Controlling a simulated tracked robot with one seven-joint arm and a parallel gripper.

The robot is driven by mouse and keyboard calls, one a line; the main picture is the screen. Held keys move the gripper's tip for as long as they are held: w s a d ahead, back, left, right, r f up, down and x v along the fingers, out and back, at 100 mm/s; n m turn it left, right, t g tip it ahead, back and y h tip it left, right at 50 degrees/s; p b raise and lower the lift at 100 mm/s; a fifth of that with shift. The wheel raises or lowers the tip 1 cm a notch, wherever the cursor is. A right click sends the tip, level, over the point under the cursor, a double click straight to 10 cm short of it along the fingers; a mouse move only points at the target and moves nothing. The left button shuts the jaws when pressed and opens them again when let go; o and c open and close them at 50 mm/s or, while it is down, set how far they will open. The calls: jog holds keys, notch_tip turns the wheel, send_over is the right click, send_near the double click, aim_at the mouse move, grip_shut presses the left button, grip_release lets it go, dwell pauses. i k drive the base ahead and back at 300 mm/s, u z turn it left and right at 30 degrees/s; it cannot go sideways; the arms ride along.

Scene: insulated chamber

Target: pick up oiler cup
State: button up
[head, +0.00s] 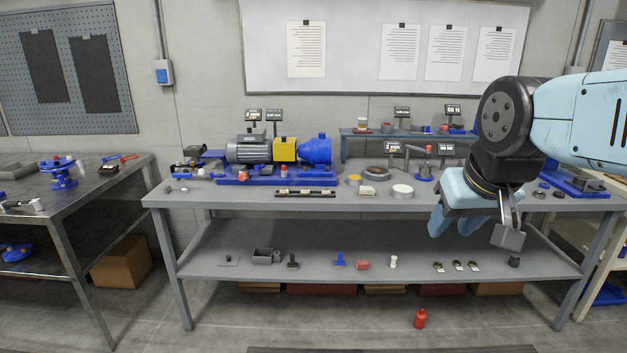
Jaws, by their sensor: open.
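I cannot tell for certain which thing is the oiler cup. A small clear cup with amber contents (360,126) stands on the raised back shelf and may be it. A small red-and-white piece (283,171) sits at the front of the blue pump base (232,180). My gripper (455,229) hangs fingers down at the right, in front of the workbench edge. My arm hides part of the bench's right side.
The grey workbench (225,196) carries a motor and pump set (285,150), several dishes and small signs. Its lower shelf (325,269) holds several small parts. A metal table (95,190) is at the left.

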aim_at(362, 120)
jog(key=z, duration=0.05)
jog(key=i, duration=0.9)
jog(key=u, duration=0.85)
jog(key=k, duration=1.2)
jog(key=u, duration=1)
jog(key=i, duration=1.2)
jog(key=z, duration=0.55)
jog(key=i, duration=1.25)
jog(key=z, duration=1.2)
jog(key=i, duration=0.85)
jog(key=z, duration=0.75)
